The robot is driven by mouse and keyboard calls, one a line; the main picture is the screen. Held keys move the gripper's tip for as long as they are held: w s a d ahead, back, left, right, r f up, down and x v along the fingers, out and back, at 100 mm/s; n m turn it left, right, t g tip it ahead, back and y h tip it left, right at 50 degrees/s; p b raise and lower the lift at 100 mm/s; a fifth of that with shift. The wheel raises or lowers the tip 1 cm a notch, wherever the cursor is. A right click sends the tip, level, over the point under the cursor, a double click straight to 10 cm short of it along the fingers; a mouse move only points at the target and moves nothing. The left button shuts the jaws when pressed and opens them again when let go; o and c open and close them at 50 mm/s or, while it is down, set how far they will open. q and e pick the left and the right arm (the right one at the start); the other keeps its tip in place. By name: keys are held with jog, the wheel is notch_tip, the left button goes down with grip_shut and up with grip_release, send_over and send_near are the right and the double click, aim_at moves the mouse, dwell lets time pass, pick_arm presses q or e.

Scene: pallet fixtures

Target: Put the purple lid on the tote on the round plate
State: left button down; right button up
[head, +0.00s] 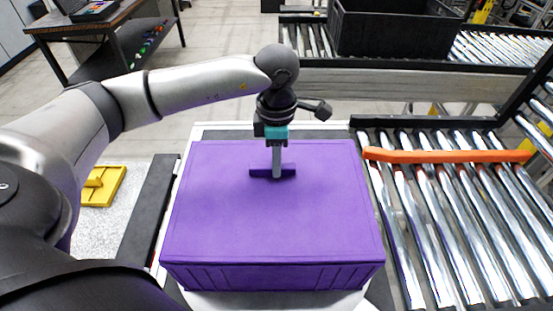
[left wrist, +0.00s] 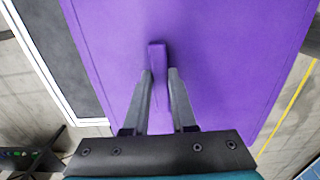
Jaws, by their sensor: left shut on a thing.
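The purple lid (head: 230,220) is a wide flat panel with a raised bar handle (head: 258,173) near its far side. It lies level over the purple tote (head: 275,277), whose ribbed front wall shows below the lid's near edge. I see no clear gap between them, but the same colour makes full contact hard to judge. The pale round plate (head: 270,300) shows under the tote's front. My left gripper (head: 277,174) points down and is shut on the handle. In the left wrist view its fingers flank the handle (left wrist: 158,58). My right gripper is out of view.
A roller conveyor (head: 455,220) with an orange bar (head: 445,156) stands close on the right. A yellow block (head: 103,186) lies at the left. A black crate (head: 395,28) sits on rollers at the back, and a dark table (head: 95,25) stands far left.

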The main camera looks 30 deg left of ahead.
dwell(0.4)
pick_arm(q)
jog(key=c, duration=0.7)
grip_release()
jog(key=shift+f, duration=0.1)
jog(key=shift+o, duration=0.2)
notch_tip(320, 180, up, 15)
jog(key=shift+b, duration=0.35)
